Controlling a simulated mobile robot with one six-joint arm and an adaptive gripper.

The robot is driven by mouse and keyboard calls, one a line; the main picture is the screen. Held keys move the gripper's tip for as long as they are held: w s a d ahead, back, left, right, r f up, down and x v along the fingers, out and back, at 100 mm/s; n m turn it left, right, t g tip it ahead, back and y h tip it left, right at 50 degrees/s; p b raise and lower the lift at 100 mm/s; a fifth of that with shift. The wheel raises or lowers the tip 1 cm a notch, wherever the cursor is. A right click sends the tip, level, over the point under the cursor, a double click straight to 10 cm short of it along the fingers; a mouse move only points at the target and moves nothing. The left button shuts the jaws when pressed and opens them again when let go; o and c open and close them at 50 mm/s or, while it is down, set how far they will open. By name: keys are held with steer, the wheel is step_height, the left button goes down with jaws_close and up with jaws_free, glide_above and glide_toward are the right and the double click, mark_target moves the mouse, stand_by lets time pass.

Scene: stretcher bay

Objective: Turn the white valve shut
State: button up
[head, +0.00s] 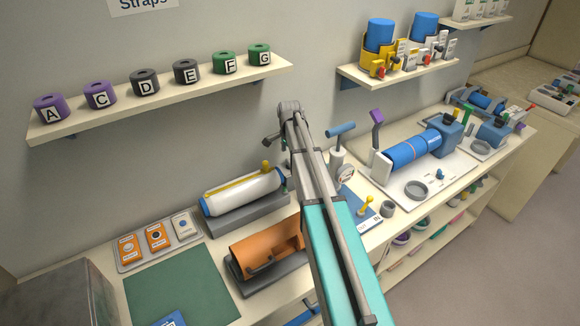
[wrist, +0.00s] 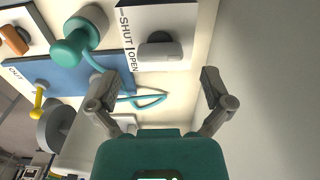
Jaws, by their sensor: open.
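The white valve (wrist: 160,53) shows in the wrist view as a pale bar handle on a dark round hub. It sits on a white plate (wrist: 175,15) lettered SHUT and OPEN along its left edge. The bar lies crosswise in the picture, its left end beside the word OPEN. My gripper (wrist: 157,92) is open and empty, its fingers spread wide below the valve in the wrist view and apart from it. In the head view my gripper (head: 273,138) is near the wall, above the counter; I cannot make out the valve there.
A light-blue loop (wrist: 150,98) shows between the fingers. The wall (wrist: 265,90) is close on the right. A white cylinder (head: 240,192) lies on the counter.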

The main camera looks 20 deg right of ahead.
steer(key=shift+f+b, duration=1.25)
steer(key=shift+f, duration=0.35)
steer(key=shift+c, duration=0.3)
steer(key=c, duration=1)
steer(key=shift+c, duration=0.2)
